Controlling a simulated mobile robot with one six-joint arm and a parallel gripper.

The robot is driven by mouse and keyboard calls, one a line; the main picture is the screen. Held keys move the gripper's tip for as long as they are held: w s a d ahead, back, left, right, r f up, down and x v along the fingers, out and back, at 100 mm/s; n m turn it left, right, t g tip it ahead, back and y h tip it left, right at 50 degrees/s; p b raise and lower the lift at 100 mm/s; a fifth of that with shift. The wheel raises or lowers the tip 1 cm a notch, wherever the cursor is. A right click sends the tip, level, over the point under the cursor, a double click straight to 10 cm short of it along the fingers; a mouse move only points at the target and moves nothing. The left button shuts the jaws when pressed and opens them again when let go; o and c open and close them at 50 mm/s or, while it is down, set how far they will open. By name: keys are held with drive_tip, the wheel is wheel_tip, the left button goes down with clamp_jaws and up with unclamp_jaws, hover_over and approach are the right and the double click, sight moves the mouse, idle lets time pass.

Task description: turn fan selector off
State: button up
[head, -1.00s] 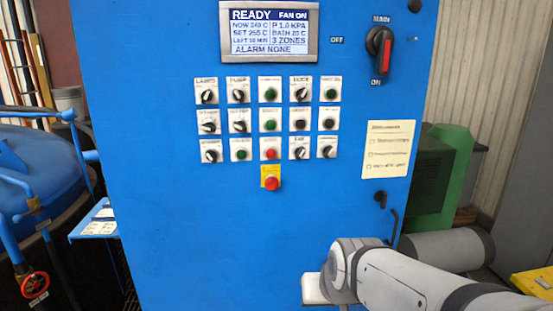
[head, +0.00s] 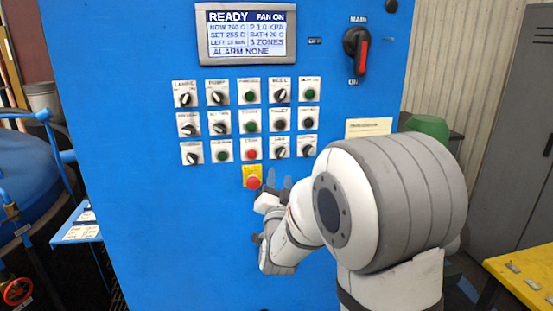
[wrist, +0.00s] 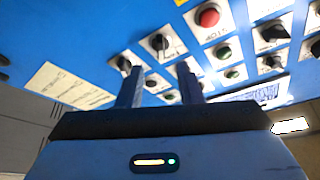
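The fan selector (head: 280,149) is a small black rotary knob on a white plate. It sits in the bottom row of the blue panel, right of the red button. It also shows in the wrist view (wrist: 160,42), beyond my fingertips; its exact pointer angle is too small to tell. The display (head: 247,33) reads "FAN ON". My gripper (head: 278,184) is below the fan selector, beside the yellow-backed red button. In the wrist view my gripper (wrist: 165,85) is open, with two dark fingers apart and nothing between them. The fingers are not on the knob.
A red mushroom button on a yellow plate (head: 252,180) is close to my fingers. Similar selectors and a red button (head: 251,149) crowd the rows. The main switch (head: 357,50) is at upper right.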

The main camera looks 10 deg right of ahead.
sight(280, 157)
drive_tip(key=p+x, duration=0.3)
drive_tip(key=x, duration=0.4)
drive_tip(key=shift+w+r, duration=0.15)
drive_tip(key=shift+w, duration=0.1)
drive_tip(key=shift+c, duration=0.4)
clamp_jaws()
